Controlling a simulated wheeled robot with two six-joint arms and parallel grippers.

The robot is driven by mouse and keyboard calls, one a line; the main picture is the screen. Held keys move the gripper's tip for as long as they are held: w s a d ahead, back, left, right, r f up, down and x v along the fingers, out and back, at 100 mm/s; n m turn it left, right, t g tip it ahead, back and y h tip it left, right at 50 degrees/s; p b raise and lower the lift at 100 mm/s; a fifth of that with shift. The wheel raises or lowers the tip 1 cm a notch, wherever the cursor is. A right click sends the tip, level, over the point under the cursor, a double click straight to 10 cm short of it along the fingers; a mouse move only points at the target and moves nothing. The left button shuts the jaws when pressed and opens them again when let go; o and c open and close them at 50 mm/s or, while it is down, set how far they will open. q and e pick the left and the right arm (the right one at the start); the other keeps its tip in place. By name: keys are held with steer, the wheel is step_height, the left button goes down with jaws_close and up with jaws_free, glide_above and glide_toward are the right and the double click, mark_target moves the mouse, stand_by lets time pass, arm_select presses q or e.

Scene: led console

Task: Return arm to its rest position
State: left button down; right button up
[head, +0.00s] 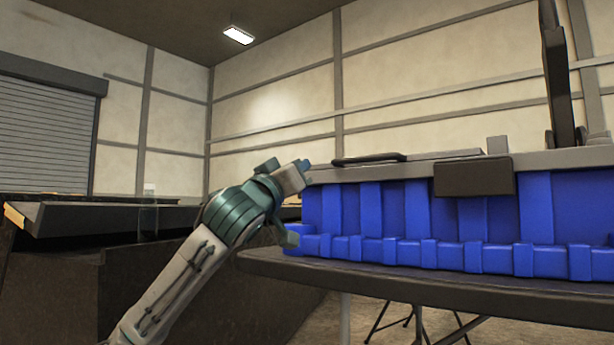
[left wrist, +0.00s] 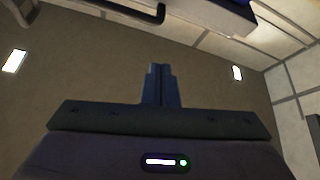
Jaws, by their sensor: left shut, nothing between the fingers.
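My left gripper (head: 303,167) is raised at the left end of the blue console, with my grey and teal arm coming up from the lower left. In the left wrist view its fingers (left wrist: 161,86) are closed together with nothing between them. They point up toward the ceiling in that view. The console (head: 400,215) has a blue ribbed front and a grey top, and stands on a dark table. In the head view the gripper overlaps the console's left edge; I cannot tell whether they touch. My right gripper is in neither view.
The dark table (head: 420,290) holds the console. A dark counter (head: 100,219) with a clear bottle-like object (head: 148,215) stands at the left. A dark upright part (head: 560,90) rises at the right. Open air lies above the arm.

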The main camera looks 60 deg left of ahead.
arm_select(q)
steer(key=shift+b+v, duration=0.35)
steer(key=shift+v, duration=0.45)
